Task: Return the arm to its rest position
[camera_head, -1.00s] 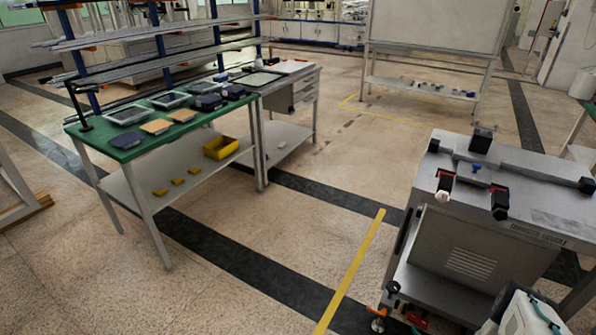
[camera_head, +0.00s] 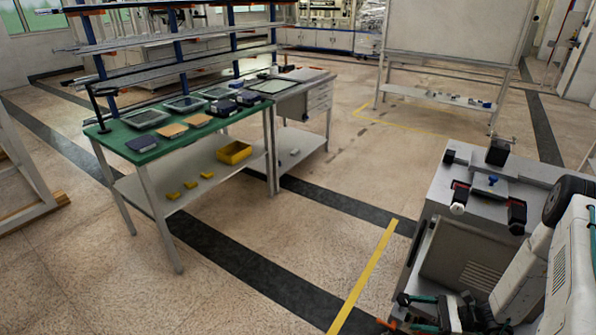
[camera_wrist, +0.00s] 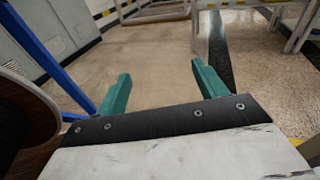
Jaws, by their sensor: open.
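My gripper (camera_wrist: 160,92) shows in the wrist view with its two green fingers spread apart. Nothing is between the fingers; bare speckled floor shows beyond them. In the head view my white arm is folded at the lower right, and my gripper (camera_head: 440,312) shows at the bottom edge, low in front of the grey machine cart (camera_head: 440,200). It touches nothing that I can make out. Part of the arm is cut off by the frame edge.
A green-topped workbench (camera_head: 165,148) with trays and pads stands at left, with a yellow bin (camera_head: 234,152) on its lower shelf. A whiteboard stand (camera_head: 450,30) is at the back. The floor between bench and cart is clear. A dark spool (camera_wrist: 22,115) shows left in the wrist view.

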